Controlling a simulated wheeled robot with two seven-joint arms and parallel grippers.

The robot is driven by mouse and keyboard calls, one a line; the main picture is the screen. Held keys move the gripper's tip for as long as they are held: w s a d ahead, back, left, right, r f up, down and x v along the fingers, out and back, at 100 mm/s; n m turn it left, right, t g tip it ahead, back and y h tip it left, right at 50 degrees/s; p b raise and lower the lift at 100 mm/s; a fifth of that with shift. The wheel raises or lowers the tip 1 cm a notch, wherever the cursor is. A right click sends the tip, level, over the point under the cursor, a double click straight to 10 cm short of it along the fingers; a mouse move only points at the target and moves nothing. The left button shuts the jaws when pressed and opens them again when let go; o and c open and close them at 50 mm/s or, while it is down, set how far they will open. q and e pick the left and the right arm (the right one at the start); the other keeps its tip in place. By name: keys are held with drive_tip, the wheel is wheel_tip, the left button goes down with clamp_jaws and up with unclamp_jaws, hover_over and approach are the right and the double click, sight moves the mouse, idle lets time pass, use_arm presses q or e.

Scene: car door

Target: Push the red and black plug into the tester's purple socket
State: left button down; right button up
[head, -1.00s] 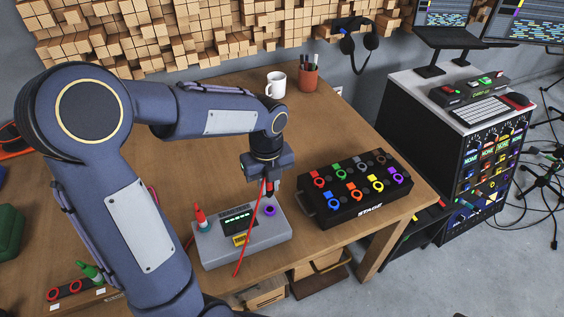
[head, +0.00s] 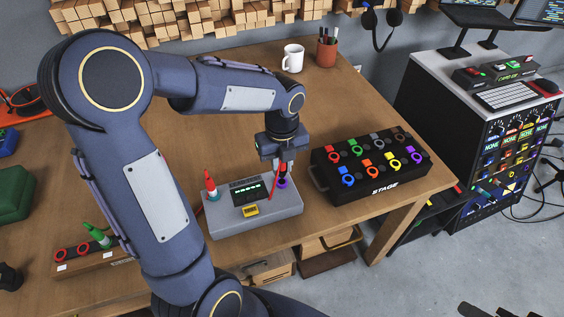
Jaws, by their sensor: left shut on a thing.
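The grey tester (head: 262,217) sits on the wooden workbench with a small green-lit display and a yellow part on its front. Its purple socket (head: 283,184) is at the right of its top. My left gripper (head: 284,168) is directly over that socket, pointing down and shut on the red and black plug (head: 284,173). The plug's lower end is at the purple socket; the fingers and cable partly hide it, and I cannot tell how deep it sits. A second red-topped plug (head: 210,186) stands upright at the tester's left. My right gripper is not in view.
The black STAGE box (head: 375,190) with several coloured rings is close to the tester's right. A white mug (head: 293,58) and a pen cup (head: 327,51) stand at the back. A wooden holder with a green plug (head: 97,236) is at the left. Open bench lies behind the tester.

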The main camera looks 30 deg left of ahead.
sight(282, 173)
use_arm(q)
drive_tip(key=shift+f+b, duration=0.6)
drive_tip(key=shift+f, duration=0.4)
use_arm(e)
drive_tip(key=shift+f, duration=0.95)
use_arm(q)
drive_tip(key=shift+p, duration=0.6)
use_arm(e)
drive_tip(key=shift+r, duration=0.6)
use_arm(q)
drive_tip(key=shift+f+b, duration=0.4)
drive_tip(key=shift+f, duration=0.2)
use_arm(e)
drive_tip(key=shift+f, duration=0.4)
use_arm(q)
drive_tip(key=c, duration=1.2)
unclamp_jaws()
drive_tip(key=shift+c, duration=0.2)
drive_tip(key=shift+r+p, duration=0.55)
drive_tip(key=shift+r, duration=3.35)
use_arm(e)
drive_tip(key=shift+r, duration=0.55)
